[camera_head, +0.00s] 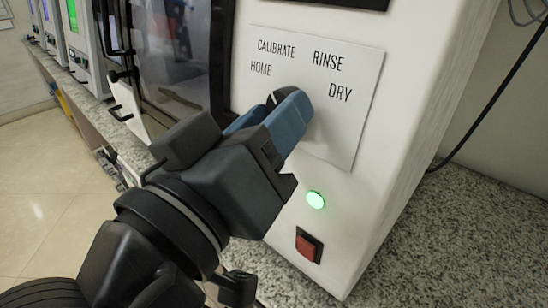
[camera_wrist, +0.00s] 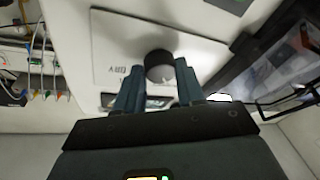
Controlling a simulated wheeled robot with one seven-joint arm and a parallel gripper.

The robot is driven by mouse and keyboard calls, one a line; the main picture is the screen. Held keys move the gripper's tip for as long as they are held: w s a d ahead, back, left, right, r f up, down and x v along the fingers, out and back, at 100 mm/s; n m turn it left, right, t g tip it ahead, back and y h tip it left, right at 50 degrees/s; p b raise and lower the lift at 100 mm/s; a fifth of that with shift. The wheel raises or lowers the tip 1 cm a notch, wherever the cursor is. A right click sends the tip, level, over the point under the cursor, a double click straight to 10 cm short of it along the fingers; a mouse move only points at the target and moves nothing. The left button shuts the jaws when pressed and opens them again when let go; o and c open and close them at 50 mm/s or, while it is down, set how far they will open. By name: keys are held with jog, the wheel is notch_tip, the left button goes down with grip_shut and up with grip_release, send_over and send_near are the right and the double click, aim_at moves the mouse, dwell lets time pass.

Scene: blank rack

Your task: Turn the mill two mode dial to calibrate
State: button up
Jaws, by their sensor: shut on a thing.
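The mode dial (camera_head: 279,96) is a dark round knob on a white label plate (camera_head: 352,125) marked HOME, CALIBRATE, RINSE and DRY. In the head view my gripper's blue fingers hide most of it. A short pale mark shows on its visible upper-left part, but I cannot tell for sure which label it points to. My gripper (camera_head: 268,110) is at the plate with its fingers on either side of the dial, shut on it. In the wrist view the dial (camera_wrist: 158,66) shows as a black cylinder between the two fingertips of my gripper (camera_wrist: 159,84).
A green lit button (camera_head: 315,200) and a red rocker switch (camera_head: 308,244) sit below the plate. A dark glass door (camera_head: 180,60) with handles is to the left. Speckled counter (camera_head: 460,225) lies right of the machine, with a black cable hanging above it.

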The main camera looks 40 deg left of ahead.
jog(key=m+b, duration=0.1)
jog(key=b, duration=0.1)
jog(key=m+h+b, duration=0.1)
jog(key=m+b, duration=0.1)
jog(key=m+t+b, duration=0.1)
jog(key=b, duration=0.1)
jog(key=shift+a+f+h, duration=0.2)
jog(key=shift+f+h, duration=0.05)
jog(key=shift+h, duration=0.05)
jog(key=shift+r+m+b, duration=0.15)
jog(key=shift+m+b, duration=0.2)
jog(key=shift+m, duration=0.05)
jog(key=o, duration=1)
jog(key=shift+s+d+f, duration=0.1)
jog(key=shift+s+f, duration=0.1)
jog(key=shift+s, duration=1.1)
jog(key=shift+s+d+f, duration=0.1)
jog(key=shift+s+f, duration=0.15)
jog(key=shift+s, duration=1.05)
jog(key=shift+s+d+f, duration=0.1)
jog(key=shift+s+f, duration=0.1)
jog(key=shift+s, duration=1.1)
